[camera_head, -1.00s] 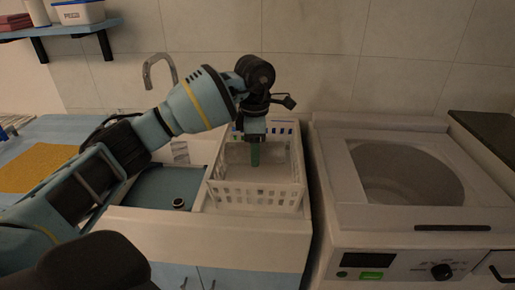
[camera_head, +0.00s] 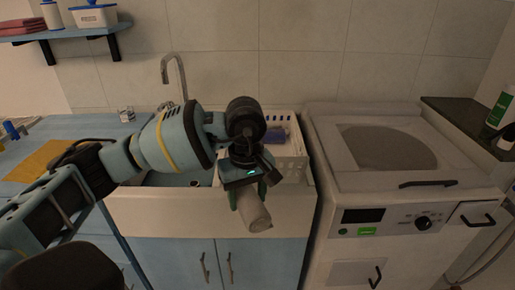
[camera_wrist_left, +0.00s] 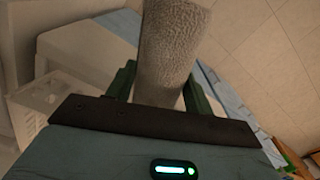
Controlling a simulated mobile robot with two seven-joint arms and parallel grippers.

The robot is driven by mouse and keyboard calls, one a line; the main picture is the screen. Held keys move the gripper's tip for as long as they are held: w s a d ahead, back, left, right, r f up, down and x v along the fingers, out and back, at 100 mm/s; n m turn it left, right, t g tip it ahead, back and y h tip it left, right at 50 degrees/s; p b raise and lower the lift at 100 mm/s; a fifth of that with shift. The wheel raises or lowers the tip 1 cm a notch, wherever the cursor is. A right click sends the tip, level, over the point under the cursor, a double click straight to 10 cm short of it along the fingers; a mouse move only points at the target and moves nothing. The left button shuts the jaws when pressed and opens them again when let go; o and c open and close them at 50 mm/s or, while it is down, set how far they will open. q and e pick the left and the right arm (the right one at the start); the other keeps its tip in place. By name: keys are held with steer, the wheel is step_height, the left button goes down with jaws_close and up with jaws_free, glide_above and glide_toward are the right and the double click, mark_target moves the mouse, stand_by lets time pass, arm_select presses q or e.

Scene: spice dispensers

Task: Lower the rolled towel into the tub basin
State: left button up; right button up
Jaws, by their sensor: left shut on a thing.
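My left gripper (camera_head: 248,197) is shut on the rolled towel (camera_head: 255,214), a grey-beige roll tilted downward. In the head view it shows in front of the sink's front wall, right of the basin. The towel (camera_wrist_left: 172,50) also stands out between the green fingers of the left gripper (camera_wrist_left: 160,90) in the left wrist view. My right gripper is not in view.
A white slotted basket (camera_head: 292,163) stands behind my gripper with a purple-blue item (camera_head: 278,134) in it. A tap (camera_head: 181,78) rises behind the basin. A white washing machine (camera_head: 340,180) stands to the right. A yellow mat (camera_head: 38,160) lies on the blue counter.

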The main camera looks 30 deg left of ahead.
arm_select(q)
steer(key=s+d+f+m, duration=0.1)
steer(key=m, duration=0.1)
steer(key=s+d+f+m, duration=0.1)
steer(key=s+m, duration=0.1)
steer(key=s+d+f+m, duration=0.1)
steer(key=s, duration=0.1)
steer(key=shift+s+f+m, duration=0.15)
steer(key=shift+f+m, duration=0.15)
steer(key=shift+m, duration=0.1)
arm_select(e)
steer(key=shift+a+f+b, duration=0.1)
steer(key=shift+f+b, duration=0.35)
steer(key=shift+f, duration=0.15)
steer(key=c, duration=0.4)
arm_select(q)
steer(key=s+m, duration=0.1)
steer(key=s+d+f+m, duration=0.1)
steer(key=s+m, duration=0.3)
steer(key=shift+s+d+f, duration=0.25)
steer(key=shift+d+f, duration=0.1)
steer(key=shift+d, duration=0.05)
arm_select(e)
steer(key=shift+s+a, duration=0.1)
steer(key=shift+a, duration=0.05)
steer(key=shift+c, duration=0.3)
